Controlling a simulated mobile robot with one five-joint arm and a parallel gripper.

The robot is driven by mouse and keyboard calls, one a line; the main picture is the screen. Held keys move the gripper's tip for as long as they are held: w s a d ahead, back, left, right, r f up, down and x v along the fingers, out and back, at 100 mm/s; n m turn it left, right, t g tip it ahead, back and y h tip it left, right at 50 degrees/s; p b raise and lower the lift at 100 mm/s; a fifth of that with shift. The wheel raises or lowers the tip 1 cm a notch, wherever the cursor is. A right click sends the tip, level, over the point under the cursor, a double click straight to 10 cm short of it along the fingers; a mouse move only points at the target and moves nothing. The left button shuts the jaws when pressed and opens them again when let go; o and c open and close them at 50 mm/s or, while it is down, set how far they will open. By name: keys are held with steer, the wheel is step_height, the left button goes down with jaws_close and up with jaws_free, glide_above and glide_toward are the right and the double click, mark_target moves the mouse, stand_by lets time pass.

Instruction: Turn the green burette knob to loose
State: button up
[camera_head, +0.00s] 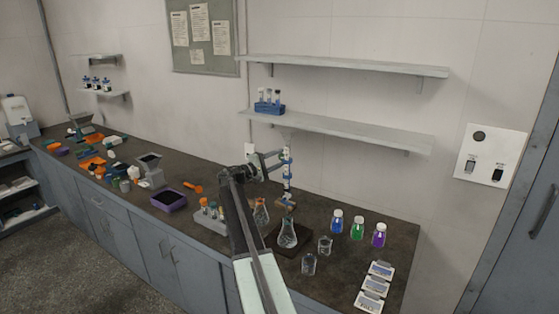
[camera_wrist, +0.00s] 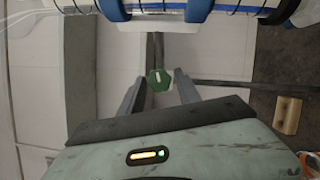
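The green burette knob (camera_wrist: 159,80) is a small dark green piece with a pale bar mark on its face. In the wrist view it sits between my fingertips, with a narrow gap on each side. My gripper (camera_wrist: 160,84) is open around it; contact is not visible. The burette (camera_wrist: 170,5) crosses the top of the wrist view, with blue clamps on it. In the head view the burette (camera_head: 288,172) stands upright above a flask, and my gripper (camera_head: 274,160) reaches it from the left. The knob is too small to make out there.
A conical flask (camera_head: 288,236) stands on a dark base below the burette. Beakers (camera_head: 309,264) and blue, green and purple bottles (camera_head: 357,229) stand to the right. A shelf (camera_head: 340,130) with a blue tube rack (camera_head: 268,107) is behind and above.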

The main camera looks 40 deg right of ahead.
steer(key=shift+o, duration=0.4)
steer(key=w+a, duration=0.1)
steer(key=a, duration=0.6)
steer(key=shift+a+f+b, duration=0.3)
steer(key=shift+f+b, duration=0.1)
steer(key=shift+a, duration=0.1)
